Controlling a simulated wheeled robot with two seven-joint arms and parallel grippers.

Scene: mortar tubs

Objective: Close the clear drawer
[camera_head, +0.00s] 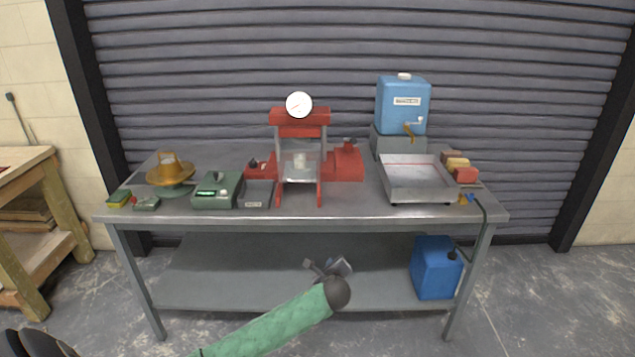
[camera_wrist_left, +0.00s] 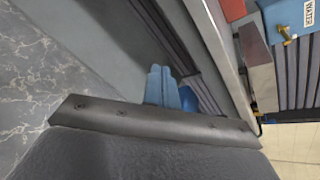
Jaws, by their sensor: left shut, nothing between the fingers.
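A red press (camera_head: 300,117) with a round white dial stands at the middle of the grey bench. A clear panel (camera_head: 289,166) shows between its red uprights, with a pale object behind it. I cannot tell for sure whether this panel is the clear drawer, or whether it is open or closed. My left gripper (camera_head: 314,265) is below the bench top, in front of the lower shelf, well apart from the press. In the left wrist view its fingers (camera_wrist_left: 161,75) are together and hold nothing. My right gripper is not in view.
The bench top's front edge (camera_head: 350,213) lies above my left gripper. A shallow metal tray (camera_head: 390,190), a blue water tank (camera_head: 403,105) and small bricks (camera_head: 465,175) stand at the right. A green scale (camera_head: 216,191) stands at the left. A blue container (camera_head: 433,270) stands on the lower shelf.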

